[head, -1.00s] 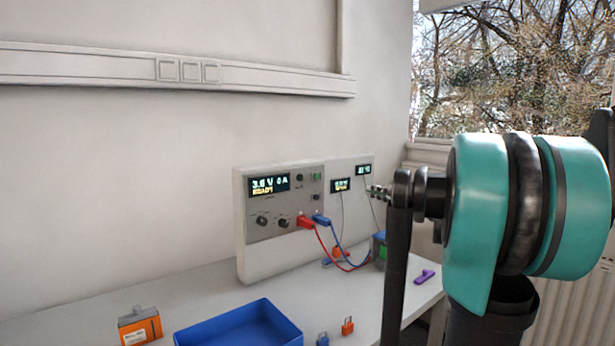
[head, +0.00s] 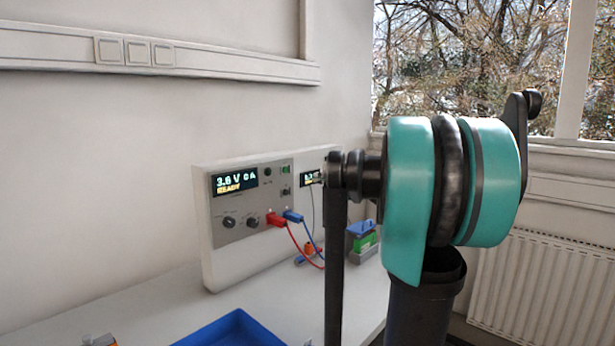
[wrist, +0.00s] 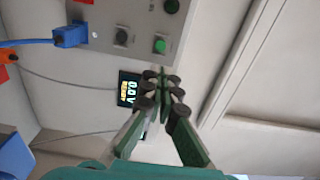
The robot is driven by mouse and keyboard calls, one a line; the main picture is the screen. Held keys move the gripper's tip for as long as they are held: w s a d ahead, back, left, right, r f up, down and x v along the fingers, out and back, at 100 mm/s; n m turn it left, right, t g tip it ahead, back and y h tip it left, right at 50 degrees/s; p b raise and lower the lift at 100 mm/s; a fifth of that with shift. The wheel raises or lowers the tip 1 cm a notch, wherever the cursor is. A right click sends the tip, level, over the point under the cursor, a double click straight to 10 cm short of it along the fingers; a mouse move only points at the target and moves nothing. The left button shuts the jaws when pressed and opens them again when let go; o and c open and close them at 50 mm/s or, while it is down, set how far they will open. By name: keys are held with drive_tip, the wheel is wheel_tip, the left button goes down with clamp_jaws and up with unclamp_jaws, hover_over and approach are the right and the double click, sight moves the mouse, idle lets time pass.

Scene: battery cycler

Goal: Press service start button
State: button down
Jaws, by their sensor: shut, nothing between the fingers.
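A grey control panel (head: 237,203) on a white cabinet carries a lit display (head: 234,181) reading "3.6 V 0 A READY". A green button (head: 286,167) is at its upper right, beside a dark round button (head: 268,171). The wrist view shows the green button (wrist: 160,45) and the dark button (wrist: 171,6) near the panel edge. Button labels are too small to read. My gripper (wrist: 160,82) is shut and empty, its tips pictured close to the green button; whether they touch anything cannot be told. In the head view my arm partly hides the gripper and the cabinet's right side.
Red (head: 275,219) and blue (head: 293,216) plugs with cables stick out from the panel's lower edge. A second small display (head: 308,178) is to the right, partly hidden. A blue tray (head: 232,330) and a blue-green block (head: 363,238) are on the table.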

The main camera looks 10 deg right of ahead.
sight(286, 170)
drive_tip(key=x, duration=1.3)
drive_tip(key=shift+w+a, duration=0.1)
drive_tip(key=shift+w+a+r, duration=0.1)
drive_tip(key=shift+w+a, duration=0.25)
drive_tip(key=shift+w, duration=0.2)
